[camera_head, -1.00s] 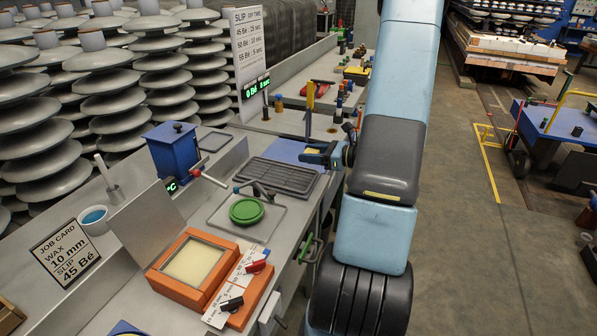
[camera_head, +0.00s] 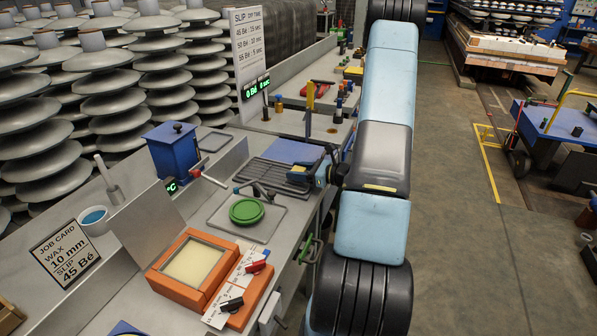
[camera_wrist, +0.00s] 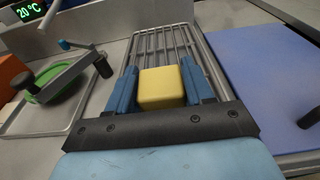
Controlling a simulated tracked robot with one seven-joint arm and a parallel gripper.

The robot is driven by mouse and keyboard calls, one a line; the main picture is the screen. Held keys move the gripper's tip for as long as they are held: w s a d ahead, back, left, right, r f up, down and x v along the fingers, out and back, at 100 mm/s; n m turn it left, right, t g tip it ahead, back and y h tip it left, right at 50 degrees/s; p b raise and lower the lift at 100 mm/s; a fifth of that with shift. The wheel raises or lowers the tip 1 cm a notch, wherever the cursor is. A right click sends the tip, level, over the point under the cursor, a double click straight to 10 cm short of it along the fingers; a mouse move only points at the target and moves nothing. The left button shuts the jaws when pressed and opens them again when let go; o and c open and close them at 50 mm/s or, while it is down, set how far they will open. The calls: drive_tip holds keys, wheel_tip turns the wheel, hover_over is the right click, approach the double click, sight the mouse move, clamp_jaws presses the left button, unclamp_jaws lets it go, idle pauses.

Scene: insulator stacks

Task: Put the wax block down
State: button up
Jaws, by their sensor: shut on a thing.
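A yellow wax block (camera_wrist: 161,88) sits between the two blue fingers of my gripper (camera_wrist: 162,90) in the wrist view. The gripper is shut on it. Under and ahead of the block is a grey slatted rack (camera_wrist: 165,42). I cannot tell whether the block touches the slats.
A blue mat (camera_head: 293,151) lies beyond the rack. A green disc (camera_head: 246,211) sits on a tray on the near side, with a handled lever (camera_wrist: 70,72) close by. An orange unit (camera_head: 176,283) with a pale yellow top stands nearer. A blue tank (camera_head: 172,155) stands at the left.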

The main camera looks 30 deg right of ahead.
drive_tip(key=shift+f, duration=0.15)
drive_tip(key=o, duration=1)
drive_tip(key=shift+o, duration=0.2)
